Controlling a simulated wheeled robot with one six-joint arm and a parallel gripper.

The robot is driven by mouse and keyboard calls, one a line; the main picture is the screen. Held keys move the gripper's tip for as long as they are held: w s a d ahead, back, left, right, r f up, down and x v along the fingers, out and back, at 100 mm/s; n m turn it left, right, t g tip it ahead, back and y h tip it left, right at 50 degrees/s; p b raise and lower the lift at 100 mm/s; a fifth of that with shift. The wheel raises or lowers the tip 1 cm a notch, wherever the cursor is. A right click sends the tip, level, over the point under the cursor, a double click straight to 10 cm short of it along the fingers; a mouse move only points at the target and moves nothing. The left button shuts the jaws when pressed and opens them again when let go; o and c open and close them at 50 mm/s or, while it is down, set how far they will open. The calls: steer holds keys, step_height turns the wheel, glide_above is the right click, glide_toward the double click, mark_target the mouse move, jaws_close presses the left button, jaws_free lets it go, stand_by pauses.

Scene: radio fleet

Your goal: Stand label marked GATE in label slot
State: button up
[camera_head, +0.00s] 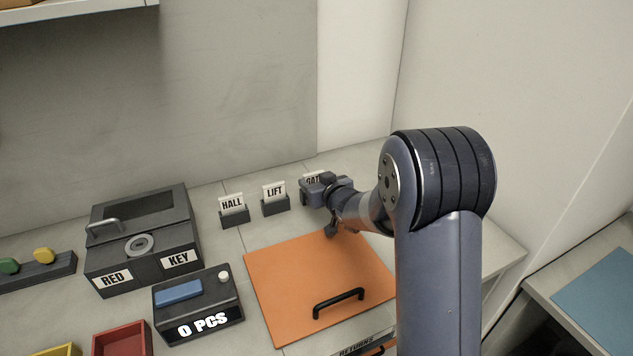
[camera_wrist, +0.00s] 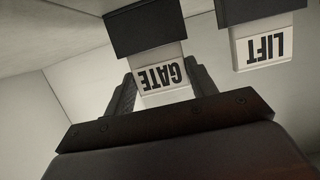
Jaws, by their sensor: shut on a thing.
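The white GATE label (camera_head: 311,178) shows behind my gripper in the head view, partly hidden by it. In the wrist view the GATE label (camera_wrist: 161,77) appears upside down between the fingers, with its other edge at a dark slot block (camera_wrist: 145,27). My gripper (camera_wrist: 160,85) is shut on the GATE label; in the head view my gripper (camera_head: 318,188) is at the right end of the row of label holders. The label looks lined up with the block, but I cannot tell how deep it sits.
HALL (camera_head: 232,204) and LIFT (camera_head: 274,191) labels stand in dark holders to the left. An orange panel with a black handle (camera_head: 338,303) lies in front. A dark RED/KEY box (camera_head: 143,240) and an 0 PCS counter (camera_head: 198,304) stand farther left.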

steer(key=o, duration=1)
steer(key=shift+f, duration=0.1)
steer(key=shift+o, duration=0.2)
steer(key=b+v, duration=0.1)
steer(key=v, duration=0.9)
steer(key=shift+s+d, duration=0.1)
steer(key=shift+s, duration=0.25)
steer(key=p+x, duration=0.1)
steer(key=x, duration=0.9)
steer(key=shift+w, duration=0.4)
steer(key=shift+r+p, duration=0.35)
steer(key=shift+r, duration=0.1)
